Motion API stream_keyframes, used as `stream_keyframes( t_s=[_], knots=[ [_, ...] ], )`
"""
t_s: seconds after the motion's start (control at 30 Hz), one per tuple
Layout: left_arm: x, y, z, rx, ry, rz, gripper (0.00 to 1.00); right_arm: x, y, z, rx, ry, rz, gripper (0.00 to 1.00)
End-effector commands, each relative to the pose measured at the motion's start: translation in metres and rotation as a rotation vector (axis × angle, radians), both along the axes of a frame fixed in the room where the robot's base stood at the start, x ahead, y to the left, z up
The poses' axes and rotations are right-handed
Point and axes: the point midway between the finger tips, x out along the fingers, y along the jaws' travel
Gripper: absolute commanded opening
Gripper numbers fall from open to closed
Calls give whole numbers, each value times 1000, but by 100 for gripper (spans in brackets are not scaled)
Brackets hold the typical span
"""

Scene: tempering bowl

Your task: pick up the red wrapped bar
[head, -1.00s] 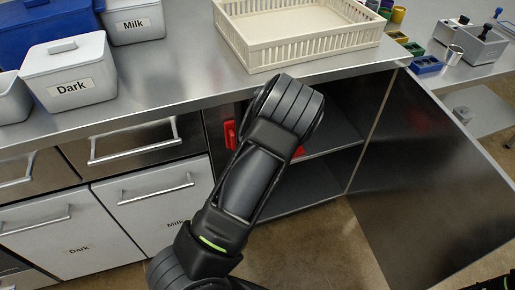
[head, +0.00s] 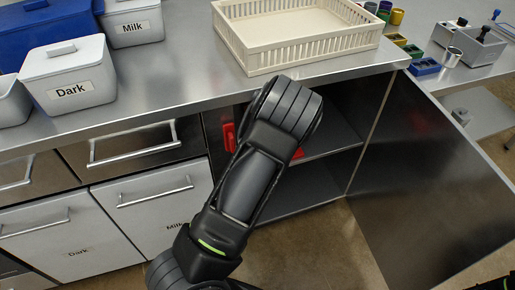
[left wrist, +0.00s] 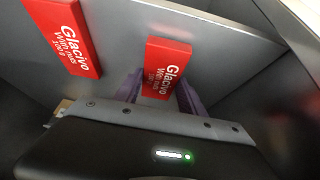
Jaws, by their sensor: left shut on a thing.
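Two red wrapped bars with white "Glacivo With nuts 100 g" lettering show in the left wrist view. One bar (left wrist: 168,62) is between the purple-grey fingers of my left gripper (left wrist: 160,90), which is shut on it. The other red bar (left wrist: 66,38) lies apart at the upper left, on the grey shelf (left wrist: 125,55). In the head view my left arm reaches into the open cabinet and hides its gripper. Parts of red things (head: 229,137) show beside the arm there.
The cabinet door (head: 430,185) stands open at the right. The counter edge runs above the opening. On the counter are a cream basket (head: 300,50), a "Dark" tub (head: 70,85) and a "Milk" tub (head: 133,25). Cabinet walls are close around my left gripper.

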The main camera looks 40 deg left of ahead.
Motion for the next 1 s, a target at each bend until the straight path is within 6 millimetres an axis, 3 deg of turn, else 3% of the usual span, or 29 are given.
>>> stream_keyframes(
  t_s=[0.3, 0.47, 0.8, 1.0],
  knots=[
    [1, 0, 35, 0, -2, 0, 4, 0, 0, 7, 0, 0, 0, 36],
    [-20, -31, 31, 0, 4, -7, 4, 0, 0, 9, 0, 0, 0, 36],
    [-77, -111, 33, 3, 1, -6, 4, 0, 0, 18, 0, 0, 0, 36],
    [-96, -139, 31, 1, 1, -3, 4, 0, 0, 21, 0, 0, 0, 36]
  ],
)
